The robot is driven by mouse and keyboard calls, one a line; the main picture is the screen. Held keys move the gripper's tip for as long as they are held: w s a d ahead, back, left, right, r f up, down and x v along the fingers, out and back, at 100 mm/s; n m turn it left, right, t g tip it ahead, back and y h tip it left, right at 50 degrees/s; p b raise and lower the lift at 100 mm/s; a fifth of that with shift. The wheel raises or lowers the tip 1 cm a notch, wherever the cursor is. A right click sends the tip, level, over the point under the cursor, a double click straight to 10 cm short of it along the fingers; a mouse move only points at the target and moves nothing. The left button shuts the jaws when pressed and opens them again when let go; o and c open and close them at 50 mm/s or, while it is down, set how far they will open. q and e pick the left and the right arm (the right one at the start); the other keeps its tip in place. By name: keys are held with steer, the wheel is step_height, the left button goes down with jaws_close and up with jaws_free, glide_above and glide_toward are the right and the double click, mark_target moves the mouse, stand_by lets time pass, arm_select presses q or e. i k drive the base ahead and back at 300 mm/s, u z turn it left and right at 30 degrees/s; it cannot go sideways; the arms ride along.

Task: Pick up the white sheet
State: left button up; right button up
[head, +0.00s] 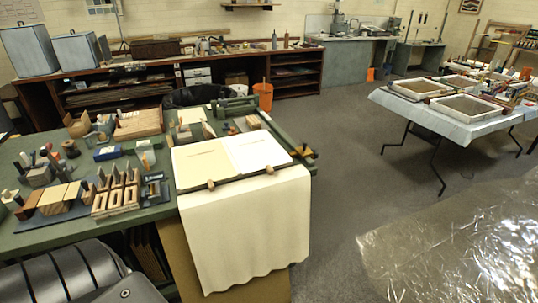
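A large off-white sheet (245,235) hangs over the front edge of the green workbench (150,217), with a wavy lower edge. Above it on the bench top lie two pale rectangular sheets side by side, a left one (202,163) and a right one (256,152). A dark bar with small wooden knobs runs along their near edge. I cannot tell which of these is the task's white sheet. Neither of my grippers shows in the head view.
Wooden blocks (115,200) and small tools crowd the bench's left half. A black ribbed object (60,275) stands at the lower left. Clear crinkled plastic (455,250) covers the lower right. Shallow trays (465,107) stand on a cloth-covered table at right. Grey floor between is open.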

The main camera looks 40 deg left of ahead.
mark_target(252, 152)
steer(key=i, duration=0.55)
steer(key=u, duration=2.7)
